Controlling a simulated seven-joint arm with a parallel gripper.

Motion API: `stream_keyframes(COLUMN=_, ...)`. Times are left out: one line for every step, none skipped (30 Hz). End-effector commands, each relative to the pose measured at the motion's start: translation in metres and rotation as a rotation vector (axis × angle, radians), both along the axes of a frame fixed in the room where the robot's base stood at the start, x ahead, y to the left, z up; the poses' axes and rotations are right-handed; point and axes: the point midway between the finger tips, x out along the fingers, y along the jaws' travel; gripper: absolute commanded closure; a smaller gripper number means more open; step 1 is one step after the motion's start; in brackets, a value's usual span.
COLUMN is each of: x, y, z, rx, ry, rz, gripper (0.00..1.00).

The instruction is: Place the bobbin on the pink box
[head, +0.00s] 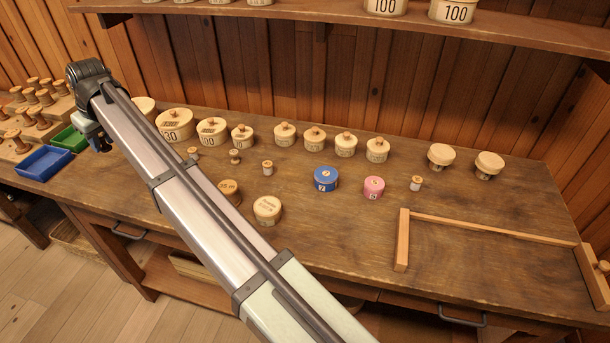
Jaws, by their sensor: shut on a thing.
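The pink box (373,188) is a small round lidded box with a numbered label, right of centre on the wooden bench. Its lid looks bare. My gripper (99,141) hangs under the end of my arm at the far left, near the green and blue trays, far from the pink box. It is small and partly hidden here. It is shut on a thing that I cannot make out. Small wooden bobbins stand on the bench: one (416,183) right of the pink box, others (268,168) (234,157) (193,153) to its left.
A blue round box (326,179) stands just left of the pink one. Several pale round boxes (377,150) line the back. A wooden frame (402,240) lies front right. A blue tray (43,163), a green tray (69,139) and racked spools (40,117) are at left. My arm crosses the bench.

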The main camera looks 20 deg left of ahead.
Motion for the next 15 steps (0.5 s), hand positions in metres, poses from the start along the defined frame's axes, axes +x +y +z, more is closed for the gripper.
stream_keyframes(x=0.001, y=0.001, z=0.010, rx=0.001, ry=0.000, rz=0.000, gripper=0.97)
stream_keyframes(x=0.001, y=0.001, z=0.015, rx=0.001, ry=0.000, rz=0.000, gripper=0.97)
stream_keyframes(x=0.001, y=0.001, z=0.021, rx=0.001, ry=0.000, rz=0.000, gripper=0.97)
stream_keyframes(x=0.001, y=0.001, z=0.025, rx=0.001, ry=-0.001, rz=0.000, gripper=0.97)
stream_keyframes(x=0.006, y=-0.008, z=0.022, rx=0.000, ry=0.000, rz=-0.012, gripper=0.97)
stream_keyframes(x=0.011, y=-0.015, z=0.022, rx=-0.001, ry=0.000, rz=-0.022, gripper=0.97)
stream_keyframes(x=0.015, y=-0.019, z=0.022, rx=-0.001, ry=0.000, rz=-0.030, gripper=0.97)
stream_keyframes(x=0.020, y=-0.025, z=0.022, rx=-0.001, ry=0.000, rz=-0.038, gripper=0.97)
stream_keyframes(x=0.025, y=-0.031, z=0.022, rx=-0.001, ry=0.000, rz=-0.051, gripper=0.97)
stream_keyframes(x=0.029, y=-0.036, z=0.023, rx=-0.001, ry=0.000, rz=-0.058, gripper=0.97)
stream_keyframes(x=0.034, y=-0.043, z=0.023, rx=-0.001, ry=-0.001, rz=-0.069, gripper=0.97)
stream_keyframes(x=0.041, y=-0.051, z=0.023, rx=-0.001, ry=0.000, rz=-0.083, gripper=0.97)
stream_keyframes(x=0.047, y=-0.059, z=0.024, rx=-0.001, ry=0.000, rz=-0.097, gripper=0.97)
stream_keyframes(x=0.052, y=-0.066, z=0.024, rx=-0.002, ry=0.001, rz=-0.108, gripper=0.97)
stream_keyframes(x=0.061, y=-0.078, z=0.024, rx=-0.002, ry=0.000, rz=-0.127, gripper=0.97)
